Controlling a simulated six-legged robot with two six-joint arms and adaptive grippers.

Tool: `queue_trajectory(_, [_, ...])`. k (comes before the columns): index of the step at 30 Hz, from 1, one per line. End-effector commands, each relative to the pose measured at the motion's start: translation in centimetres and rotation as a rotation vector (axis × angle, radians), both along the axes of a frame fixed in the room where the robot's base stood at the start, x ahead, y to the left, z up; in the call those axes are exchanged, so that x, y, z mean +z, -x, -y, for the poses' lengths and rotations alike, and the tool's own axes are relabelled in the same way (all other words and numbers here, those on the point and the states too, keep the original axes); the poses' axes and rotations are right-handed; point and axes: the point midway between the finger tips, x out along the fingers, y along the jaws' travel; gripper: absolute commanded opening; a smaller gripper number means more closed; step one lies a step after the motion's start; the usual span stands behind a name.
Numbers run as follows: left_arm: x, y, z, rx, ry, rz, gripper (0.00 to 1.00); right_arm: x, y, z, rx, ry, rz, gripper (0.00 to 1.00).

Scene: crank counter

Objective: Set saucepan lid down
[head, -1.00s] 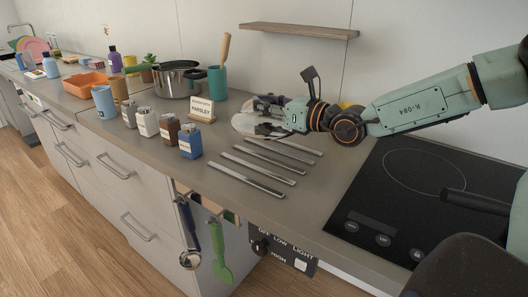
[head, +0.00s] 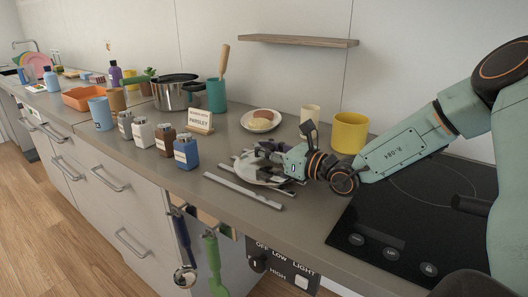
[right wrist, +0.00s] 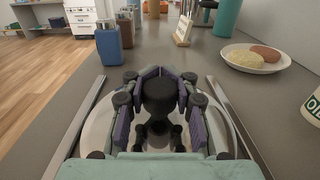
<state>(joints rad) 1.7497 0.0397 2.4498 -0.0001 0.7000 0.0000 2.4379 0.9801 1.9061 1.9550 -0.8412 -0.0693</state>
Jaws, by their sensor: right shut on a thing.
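My right gripper (head: 268,156) is shut on the dark knob (right wrist: 159,94) of the saucepan lid (head: 247,170). The lid is pale and round, and its rim shows around the fingers in the right wrist view (right wrist: 99,130). It lies low and nearly level over the metal bars (head: 243,190) on the counter. I cannot tell whether it touches them. The steel saucepan (head: 178,97) stands farther back on the left. My left gripper is not in view.
Several labelled jars (head: 186,153) stand left of the lid, with a parsley sign (head: 199,121) behind them. A plate of food (head: 260,123) and a yellow pot (head: 349,133) stand near the wall. The black hob (head: 420,210) is on the right. The counter's front edge is close.

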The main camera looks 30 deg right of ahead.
Motion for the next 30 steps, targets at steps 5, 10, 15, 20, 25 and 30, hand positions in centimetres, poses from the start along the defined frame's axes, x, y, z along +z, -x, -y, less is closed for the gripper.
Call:
queue_trajectory(5, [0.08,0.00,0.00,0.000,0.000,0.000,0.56,-0.10,-0.03,0.01,0.002,0.000,-0.005,0.00])
queue_trajectory(10, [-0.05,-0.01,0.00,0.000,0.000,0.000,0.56,-0.26,-0.02,0.03,0.001,0.000,-0.006,0.29])
queue_trajectory(15, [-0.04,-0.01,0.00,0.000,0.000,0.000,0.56,-0.31,0.00,0.01,0.001,0.001,-0.007,0.44])
queue_trajectory(20, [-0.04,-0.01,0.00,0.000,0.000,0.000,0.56,-0.32,0.02,0.00,0.002,0.000,-0.008,0.53])
queue_trajectory(25, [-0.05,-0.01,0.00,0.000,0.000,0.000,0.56,-0.34,0.02,0.00,0.002,0.000,-0.009,0.53])
queue_trajectory(30, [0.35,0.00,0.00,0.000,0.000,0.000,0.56,-0.09,0.10,0.07,0.001,-0.001,-0.009,0.53])
